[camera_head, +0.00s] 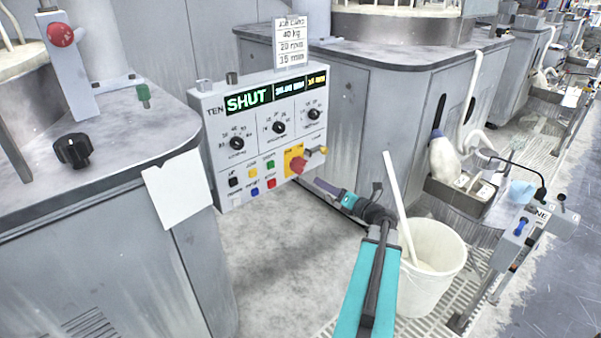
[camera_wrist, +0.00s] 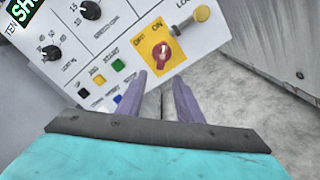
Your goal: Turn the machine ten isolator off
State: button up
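The machine ten control panel (camera_head: 222,165) carries a green "SHUT" display and the label TEN. At its lower right is a yellow isolator plate (camera_head: 290,152) with a red rotary handle (camera_head: 298,165). In the wrist view the plate (camera_wrist: 150,42) shows OFF at left and ON at right; a pale mark on the red handle (camera_wrist: 161,55) appears to point up towards ON. My gripper (camera_head: 318,184) is just right of and below the handle. In the wrist view its purple fingers (camera_wrist: 159,82) are apart with nothing between them, their tips just below the handle, not around it.
A brass-coloured knob (camera_wrist: 202,13) sits close right of the isolator. Small coloured buttons (camera_head: 262,178) lie to its left. A white bucket (camera_head: 432,255) with a stick stands on the grating below my arm. A grey cabinet (camera_head: 345,120) stands behind the panel.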

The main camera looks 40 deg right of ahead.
aim_at(303, 169)
jog(key=shift+s+d+r, duration=0.1)
jog(key=shift+d+r, duration=0.2)
jog(key=shift+d, duration=0.05)
jog(key=w+b, duration=0.1)
jog(key=w, duration=0.3)
jog(key=w+b, duration=0.1)
jog(key=w, duration=0.4)
jog(key=w+d+b, duration=0.1)
jog(key=w, duration=0.3)
jog(key=shift+w, duration=0.35)
jog(key=shift+c, duration=0.2)
grip_shut()
jog(key=shift+a+f, duration=0.15)
jog(key=shift+a, duration=0.1)
jog(key=shift+d, duration=0.1)
